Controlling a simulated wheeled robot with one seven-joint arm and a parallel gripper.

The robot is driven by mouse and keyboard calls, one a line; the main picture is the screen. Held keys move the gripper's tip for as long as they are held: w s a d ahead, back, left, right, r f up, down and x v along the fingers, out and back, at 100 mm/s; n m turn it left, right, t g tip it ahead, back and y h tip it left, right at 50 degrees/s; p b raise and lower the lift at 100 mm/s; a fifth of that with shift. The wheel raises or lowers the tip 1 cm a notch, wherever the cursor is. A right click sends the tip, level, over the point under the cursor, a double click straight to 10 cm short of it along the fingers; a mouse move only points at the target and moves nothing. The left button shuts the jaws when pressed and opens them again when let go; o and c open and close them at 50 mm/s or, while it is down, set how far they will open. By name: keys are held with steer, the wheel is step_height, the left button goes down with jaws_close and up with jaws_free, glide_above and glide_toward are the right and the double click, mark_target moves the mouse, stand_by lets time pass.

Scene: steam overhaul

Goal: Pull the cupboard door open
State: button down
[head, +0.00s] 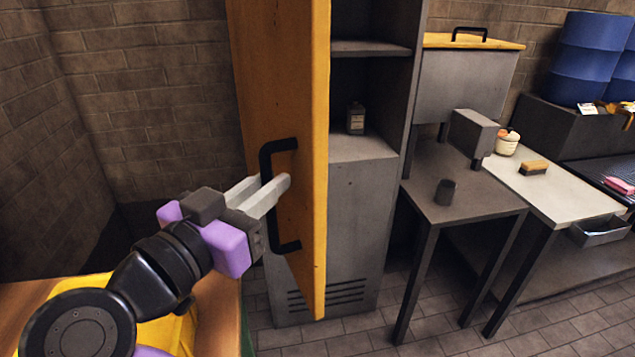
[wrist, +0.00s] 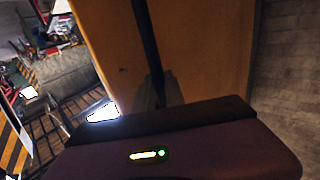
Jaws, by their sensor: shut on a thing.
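The cupboard door (head: 305,60) is yellow-orange and stands swung open from the grey cupboard (head: 360,200). Its black bar handle (head: 265,160) is on the door's left-facing side in the head view. My gripper (head: 278,185) is shut on the handle, with its pale fingers around the bar. In the wrist view the door (wrist: 205,50) fills the middle and the dark handle (wrist: 148,45) runs down to the fingers, whose tips are partly hidden by my gripper body. The cupboard's inside shows shelves and a small dark bottle (head: 356,118).
A dark table (head: 460,205) with a small dark cup (head: 445,191) stands right of the cupboard. A pale-topped table (head: 560,195) and blue drums (head: 590,60) are farther right. A brick wall (head: 150,90) is at the left. Tiled floor (head: 350,340) lies below the door.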

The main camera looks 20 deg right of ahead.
steer(key=shift+w+a, duration=0.15)
steer(key=shift+a, duration=0.5)
steer(key=shift+w+a, duration=0.15)
steer(key=shift+a, duration=0.5)
steer(key=c, duration=1.4)
jaws_free()
steer(key=shift+w+d, duration=0.1)
steer(key=b+v, duration=0.1)
steer(key=v, duration=0.7)
